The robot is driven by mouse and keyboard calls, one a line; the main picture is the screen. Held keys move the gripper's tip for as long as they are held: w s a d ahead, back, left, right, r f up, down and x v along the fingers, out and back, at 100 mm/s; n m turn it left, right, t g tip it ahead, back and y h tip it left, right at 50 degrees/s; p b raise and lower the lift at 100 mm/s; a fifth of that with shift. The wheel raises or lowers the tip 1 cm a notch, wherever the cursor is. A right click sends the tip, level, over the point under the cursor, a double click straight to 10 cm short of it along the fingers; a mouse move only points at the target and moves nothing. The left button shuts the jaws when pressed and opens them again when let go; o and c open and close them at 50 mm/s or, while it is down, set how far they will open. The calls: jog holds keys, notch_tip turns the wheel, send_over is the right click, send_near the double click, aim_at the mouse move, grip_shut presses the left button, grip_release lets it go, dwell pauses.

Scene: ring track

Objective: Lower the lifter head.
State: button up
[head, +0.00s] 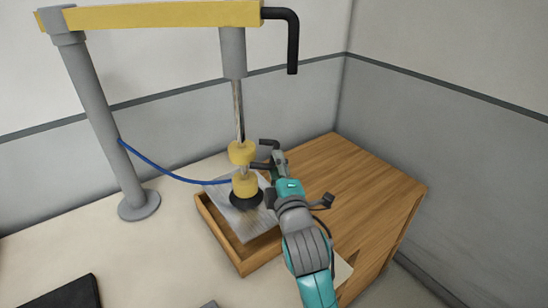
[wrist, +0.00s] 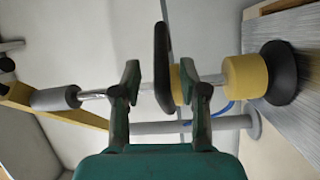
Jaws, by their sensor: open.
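The lifter head has two yellow blocks (head: 244,185) on a thin rod, with a black cup (head: 246,201) beneath. The cup is at or just above a grey sheet (head: 228,215) in a wooden tray; I cannot tell whether they touch. In the wrist view, turned sideways, the cup (wrist: 286,72) is at the right by the striped sheet. My gripper (head: 265,154) is beside the upper yellow block. In the wrist view my gripper (wrist: 165,85) is open, with a black handle bar (wrist: 162,55) appearing between its fingers. Contact with the bar is unclear.
A yellow beam (head: 160,14) on a grey post (head: 103,125) carries the lifter, with a black crank (head: 293,45) at its end. A blue hose (head: 165,173) runs to the head. The wooden tabletop (head: 350,185) is clear on the right. Grey walls stand behind.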

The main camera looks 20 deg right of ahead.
jog(key=s, duration=0.8)
jog(key=shift+a+f, duration=0.3)
jog(key=shift+a, duration=0.05)
jog(key=w, duration=0.4)
jog(key=w+d, duration=0.1)
jog(key=w, duration=0.8)
jog(key=shift+w+d+r, duration=0.15)
jog(key=shift+d+r, duration=0.15)
jog(key=shift+d, duration=0.1)
jog(key=shift+c, duration=0.2)
grip_shut()
